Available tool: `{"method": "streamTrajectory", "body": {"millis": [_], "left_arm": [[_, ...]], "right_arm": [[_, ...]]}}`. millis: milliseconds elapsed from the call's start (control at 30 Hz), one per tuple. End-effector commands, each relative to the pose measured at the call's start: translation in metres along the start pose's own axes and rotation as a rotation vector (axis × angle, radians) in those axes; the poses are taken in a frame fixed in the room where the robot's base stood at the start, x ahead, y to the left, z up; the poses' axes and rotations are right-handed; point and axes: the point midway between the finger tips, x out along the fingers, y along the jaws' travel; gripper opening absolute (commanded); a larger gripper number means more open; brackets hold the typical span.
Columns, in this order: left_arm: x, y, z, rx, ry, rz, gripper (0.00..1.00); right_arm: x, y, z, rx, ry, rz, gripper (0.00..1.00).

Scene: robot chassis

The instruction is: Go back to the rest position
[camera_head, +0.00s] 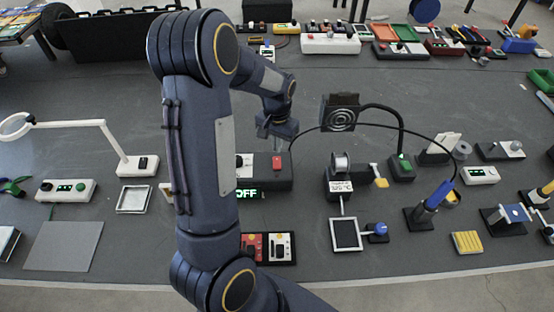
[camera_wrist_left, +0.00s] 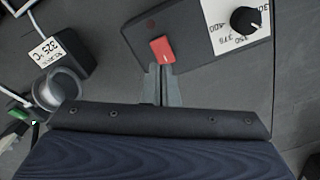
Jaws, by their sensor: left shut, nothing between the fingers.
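My left arm rises through the middle of the head view and bends down to my left gripper (camera_head: 278,132), which is over the dark control box (camera_head: 262,178) on the table. In the left wrist view the gripper's two fingers (camera_wrist_left: 162,84) are together with nothing between them. Their tips are at the lower end of the box's red rocker switch (camera_wrist_left: 162,49); I cannot tell whether they touch it. A black knob (camera_wrist_left: 245,20) on a white numbered dial is beside the switch. A green display (camera_head: 248,194) reads OFF. My right gripper is not in view.
Right of the box stand a solder spool holder (camera_head: 340,170), a fume fan (camera_head: 340,113) and a blue-handled iron (camera_head: 438,195). A ring lamp (camera_head: 75,125) and grey mat (camera_head: 64,246) are at left. Trays and devices line the back. The upper-left table is mostly clear.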

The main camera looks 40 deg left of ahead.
Motion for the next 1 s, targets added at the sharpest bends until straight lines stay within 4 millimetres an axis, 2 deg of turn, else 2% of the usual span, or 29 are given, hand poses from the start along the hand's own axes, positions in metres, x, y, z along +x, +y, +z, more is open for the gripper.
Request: {"method": "streamTrajectory", "body": {"millis": [400,467,567,667,800,1000], "left_arm": [[-0.001,0.000,0.001,-0.001,0.002,0.003,0.00],[-0.006,0.003,0.003,-0.004,0.011,0.013,0.00],[-0.027,0.011,0.014,-0.016,0.046,0.054,0.00],[-0.059,0.027,0.036,-0.028,0.100,0.119,0.00],[-0.101,0.052,0.078,-0.031,0.186,0.216,0.00],[-0.139,0.087,0.146,-0.010,0.304,0.326,0.00]], "right_arm": [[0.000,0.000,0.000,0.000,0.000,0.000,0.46],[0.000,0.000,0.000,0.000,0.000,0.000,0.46],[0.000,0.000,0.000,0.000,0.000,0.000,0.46],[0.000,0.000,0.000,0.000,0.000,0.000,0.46],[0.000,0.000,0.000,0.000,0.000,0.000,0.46],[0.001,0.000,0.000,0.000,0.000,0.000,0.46]]}}
